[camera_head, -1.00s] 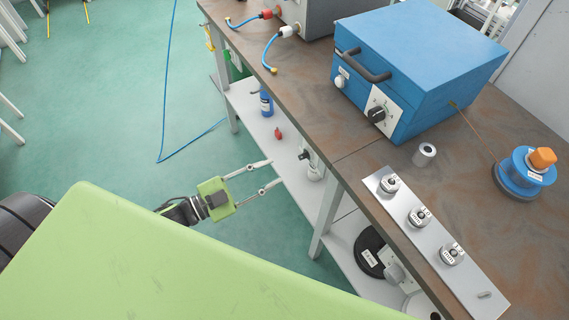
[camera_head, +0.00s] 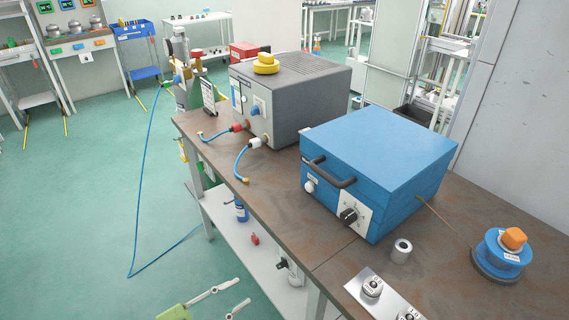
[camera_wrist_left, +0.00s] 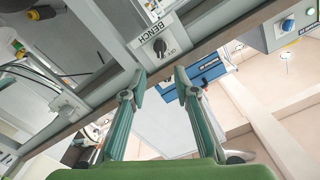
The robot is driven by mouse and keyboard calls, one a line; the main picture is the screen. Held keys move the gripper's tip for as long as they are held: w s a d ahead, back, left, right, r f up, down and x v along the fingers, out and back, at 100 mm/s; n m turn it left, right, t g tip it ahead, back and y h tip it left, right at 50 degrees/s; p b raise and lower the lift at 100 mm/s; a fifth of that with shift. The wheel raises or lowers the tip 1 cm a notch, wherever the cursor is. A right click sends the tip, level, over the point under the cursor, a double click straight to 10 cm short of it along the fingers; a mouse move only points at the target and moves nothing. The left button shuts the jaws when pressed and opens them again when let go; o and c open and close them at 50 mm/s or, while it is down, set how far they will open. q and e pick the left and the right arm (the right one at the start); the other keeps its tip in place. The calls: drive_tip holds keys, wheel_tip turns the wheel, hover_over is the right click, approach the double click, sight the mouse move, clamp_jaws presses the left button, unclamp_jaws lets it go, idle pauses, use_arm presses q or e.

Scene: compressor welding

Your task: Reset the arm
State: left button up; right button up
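My left gripper (camera_head: 219,300) shows at the bottom edge of the head view, with its green body and two grey fingers. The fingers are spread apart with nothing between them, beside the bench and over the green floor. In the left wrist view the two fingers (camera_wrist_left: 157,84) also stand apart and empty, below a panel marked BENCH with a dark knob (camera_wrist_left: 160,45). My right gripper is in neither view.
The brown bench (camera_head: 300,222) holds a blue box (camera_head: 380,165), a grey machine (camera_head: 290,95), a metal cylinder (camera_head: 401,251), a blue spool (camera_head: 500,257) and a metal plate (camera_head: 372,291). Its lower shelf (camera_head: 225,215) carries a blue bottle (camera_head: 241,211). Open floor (camera_head: 90,200) lies left.

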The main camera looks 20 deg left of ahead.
use_arm(q)
drive_tip(key=s+a+f+n+g+y, duration=0.1)
drive_tip(key=s+a+f+n+y, duration=0.15)
drive_tip(key=f, duration=0.75)
drive_tip(key=s+a+f+n+g+y, duration=0.2)
drive_tip(key=a+f+n+y, duration=0.15)
drive_tip(key=f, duration=0.55)
drive_tip(key=s+a+f+n+g+y, duration=0.1)
drive_tip(key=s+a+f+n+y, duration=0.2)
drive_tip(key=f, duration=0.7)
drive_tip(key=s+d+f+n+g+y, duration=0.1)
drive_tip(key=s+d+f+g, duration=0.2)
drive_tip(key=s+f, duration=0.5)
drive_tip(key=s+d+f+n+g+y, duration=0.1)
drive_tip(key=s+d+f+g, duration=0.3)
drive_tip(key=s+f, duration=0.4)
drive_tip(key=s+g, duration=0.1)
drive_tip(key=s, duration=0.6)
drive_tip(key=shift+s+d+f+g, duration=0.15)
drive_tip(key=shift+s+f+g, duration=0.05)
drive_tip(key=shift+s+g, duration=0.15)
